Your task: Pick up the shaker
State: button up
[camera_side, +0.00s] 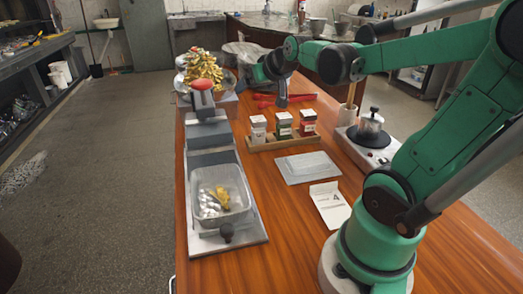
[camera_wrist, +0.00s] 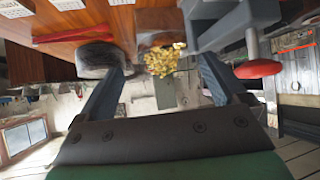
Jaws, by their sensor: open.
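Three shakers stand upright in a row in a wooden tray (camera_side: 287,142) mid-table in the side view. In the side view my wrist hangs above and just behind the row, apart from the shakers; the fingers are hard to make out. Pale dotted shapes at the wrist view's top left may be shaker lids.
A grill press with a red handle (camera_side: 202,85) and a foil tray (camera_side: 220,193) lie left. Red tongs (camera_side: 286,98) and a pile of fries (camera_side: 203,70) are behind. A pale tray (camera_side: 307,167) and card lie in front.

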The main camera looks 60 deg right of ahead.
aim_at(286, 118)
jog(key=s+d+m+h, duration=0.3)
jog(key=s+d+h, duration=0.1)
jog(key=d, duration=0.7)
jog(key=shift+g+y, duration=0.3)
jog(key=f, duration=1.1)
jog(key=shift+w+a+f, duration=0.3)
jog(key=shift+f, duration=0.3)
jog(key=shift+x, duration=2.75)
jog(key=c, duration=1.1)
